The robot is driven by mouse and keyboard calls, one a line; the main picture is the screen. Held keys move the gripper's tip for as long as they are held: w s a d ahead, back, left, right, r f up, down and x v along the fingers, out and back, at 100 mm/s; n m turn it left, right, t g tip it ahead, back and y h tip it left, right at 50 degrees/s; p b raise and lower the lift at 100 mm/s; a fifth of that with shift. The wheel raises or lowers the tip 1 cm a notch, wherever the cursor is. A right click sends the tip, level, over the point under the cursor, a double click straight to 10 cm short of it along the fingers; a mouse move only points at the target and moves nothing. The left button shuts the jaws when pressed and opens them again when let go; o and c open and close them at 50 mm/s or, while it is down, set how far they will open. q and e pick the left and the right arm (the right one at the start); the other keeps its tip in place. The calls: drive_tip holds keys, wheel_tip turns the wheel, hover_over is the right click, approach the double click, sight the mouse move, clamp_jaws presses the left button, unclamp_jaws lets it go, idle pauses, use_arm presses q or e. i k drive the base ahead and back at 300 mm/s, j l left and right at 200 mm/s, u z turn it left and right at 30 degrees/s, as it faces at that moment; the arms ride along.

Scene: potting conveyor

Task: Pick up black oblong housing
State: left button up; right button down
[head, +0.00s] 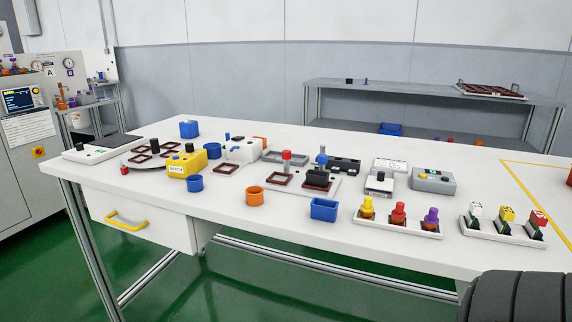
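A low, long black block (345,165) lies on the white table right of the middle, behind the blue-topped post; it may be the black oblong housing.
A yellow box (187,163), a grey box (433,181), a small scale (379,183) and blue (323,209) and orange (256,196) cups crowd the white table (290,240). Racks of coloured-top bottles (398,222) stand front right. The front left tabletop is fairly clear.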

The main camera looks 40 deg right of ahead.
sight(313, 177)
drive_tip(key=i, duration=0.5)
drive_tip(key=i+l+u, duration=0.15)
drive_tip(key=i, duration=0.35)
drive_tip(key=i+l, duration=0.1)
drive_tip(key=i, duration=0.35)
drive_tip(key=u, duration=5.6)
drive_tip(key=k+l, duration=0.05)
